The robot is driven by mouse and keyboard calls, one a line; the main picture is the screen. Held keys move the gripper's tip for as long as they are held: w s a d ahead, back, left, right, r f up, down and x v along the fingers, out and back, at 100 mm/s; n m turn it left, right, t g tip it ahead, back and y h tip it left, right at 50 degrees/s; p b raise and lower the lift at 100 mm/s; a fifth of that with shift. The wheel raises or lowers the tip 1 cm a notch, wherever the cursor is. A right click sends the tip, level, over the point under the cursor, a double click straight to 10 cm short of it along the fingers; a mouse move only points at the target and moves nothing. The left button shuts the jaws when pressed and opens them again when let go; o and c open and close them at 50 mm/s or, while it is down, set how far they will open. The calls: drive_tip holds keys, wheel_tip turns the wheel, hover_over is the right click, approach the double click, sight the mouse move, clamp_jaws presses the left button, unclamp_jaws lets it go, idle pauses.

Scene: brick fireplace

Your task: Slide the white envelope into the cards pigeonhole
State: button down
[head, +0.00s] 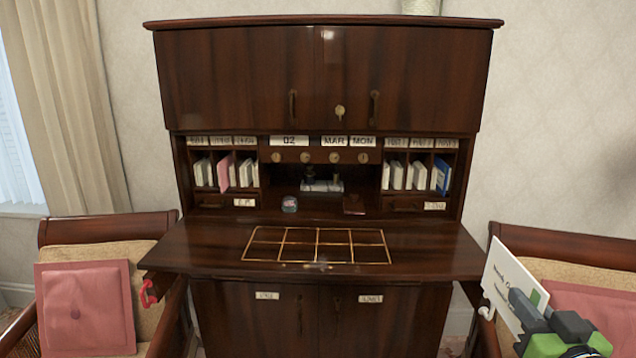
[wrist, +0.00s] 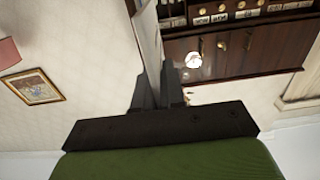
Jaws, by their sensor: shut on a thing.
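My gripper (head: 524,306) is at the lower right of the head view, shut on the white envelope (head: 508,275). The envelope is tilted, with small writing and a green mark on its face. In the wrist view it shows nearly edge-on (wrist: 151,38) between the dark fingers (wrist: 160,88). The dark wooden desk has labelled pigeonholes on the left (head: 222,143) and the right (head: 422,143), holding upright papers, one pink and one blue. The labels are too small to read, so I cannot tell which is cards. The envelope is well apart from the pigeonholes, right of the desk.
The open writing surface (head: 200,248) is largely clear, with gold grid lines. A small glass jar (head: 289,204) stands in the middle recess. Chairs with pink cushions stand at left (head: 85,305) and right (head: 590,305). A red item (head: 148,293) hangs at the desk's left edge.

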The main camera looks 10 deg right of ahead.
drive_tip(key=shift+s+a, duration=0.2)
drive_tip(key=shift+s, duration=0.35)
drive_tip(key=shift+f, duration=0.1)
drive_tip(key=shift+w+d+f+y, duration=0.15)
drive_tip(key=shift+w+f, duration=0.15)
drive_tip(key=shift+w, duration=0.2)
drive_tip(key=shift+w+d+f+y, duration=0.15)
drive_tip(key=shift+w+f, duration=0.15)
drive_tip(key=shift+w, duration=0.2)
drive_tip(key=w+a+f+n+g+y+p, duration=0.1)
drive_tip(key=w+a+f+n+y+p, duration=0.1)
drive_tip(key=w+a+f+n+y, duration=0.45)
drive_tip(key=w+a+f+n+y+p, duration=0.2)
drive_tip(key=w+a+f+y, duration=0.3)
drive_tip(key=f, duration=0.4)
drive_tip(key=a+f+n+g+y, duration=0.2)
drive_tip(key=a+f+g+y, duration=0.1)
drive_tip(key=a, duration=0.4)
drive_tip(key=a+f+n+g+y+p, duration=0.1)
drive_tip(key=a+f+n+g+y, duration=0.2)
drive_tip(key=a, duration=0.4)
drive_tip(key=shift+s+a+f+n+y+p, duration=0.15)
drive_tip(key=shift+s+f+n+y+p, duration=0.15)
drive_tip(key=shift+f+y, duration=0.5)
drive_tip(key=shift+a+r, duration=0.1)
